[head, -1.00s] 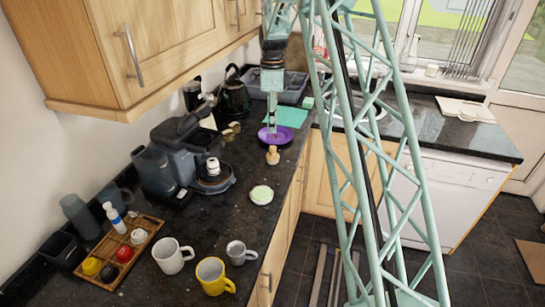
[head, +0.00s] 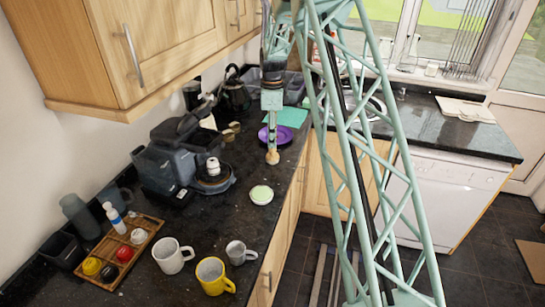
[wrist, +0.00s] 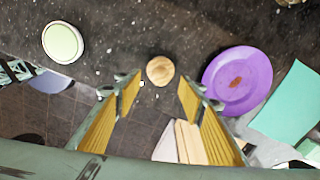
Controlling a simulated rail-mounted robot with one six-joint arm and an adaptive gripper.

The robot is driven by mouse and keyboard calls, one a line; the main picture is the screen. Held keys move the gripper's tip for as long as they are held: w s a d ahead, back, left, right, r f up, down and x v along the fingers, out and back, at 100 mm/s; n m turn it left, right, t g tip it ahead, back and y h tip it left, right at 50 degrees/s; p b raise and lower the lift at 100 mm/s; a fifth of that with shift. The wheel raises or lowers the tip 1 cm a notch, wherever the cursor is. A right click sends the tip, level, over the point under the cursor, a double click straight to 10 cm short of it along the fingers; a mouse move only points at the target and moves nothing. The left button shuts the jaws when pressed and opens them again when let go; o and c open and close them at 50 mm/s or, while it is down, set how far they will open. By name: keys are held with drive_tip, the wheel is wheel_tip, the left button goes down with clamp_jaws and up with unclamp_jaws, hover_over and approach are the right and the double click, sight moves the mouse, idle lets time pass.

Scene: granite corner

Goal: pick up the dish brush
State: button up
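The dish brush (head: 272,158) stands on the dark counter near its front edge, in front of the purple plate. In the wrist view I see it as a round wooden end (wrist: 160,70) between and just beyond my fingertips. My gripper (head: 272,147) points down over the brush, and its fingers hide the brush's upper part in the head view. In the wrist view my gripper (wrist: 159,88) is open, with one yellow-padded finger on each side and a clear gap to the wood. I cannot tell how far down the fingers reach.
The purple plate (wrist: 237,80) lies close to the right finger in the wrist view, with a teal mat (wrist: 288,103) beyond. A pale green-topped round dish (head: 261,195) is nearer the head camera. A coffee machine (head: 178,158), mugs (head: 214,276) and a wooden tray (head: 141,226) stand left.

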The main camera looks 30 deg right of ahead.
drive_tip(key=shift+f, duration=0.1)
drive_tip(key=shift+f, duration=2.5)
drive_tip(key=c, duration=1.1)
drive_tip(key=shift+w+r, duration=0.1)
drive_tip(key=shift+r, duration=0.05)
drive_tip(key=shift+r, duration=1.55)
drive_tip(key=shift+s+a+r, duration=0.1)
drive_tip(key=shift+s, duration=0.1)
drive_tip(key=s+a, duration=0.2)
drive_tip(key=s, duration=0.2)
drive_tip(key=s+a+r, duration=0.1)
drive_tip(key=s+a, duration=0.1)
drive_tip(key=s, duration=0.3)
drive_tip(key=s+a+b, duration=0.1)
drive_tip(key=s+a, duration=0.1)
drive_tip(key=s, duration=0.3)
drive_tip(key=shift+s+a+r, duration=0.1)
drive_tip(key=shift+s+r, duration=0.05)
drive_tip(key=shift+r, duration=0.05)
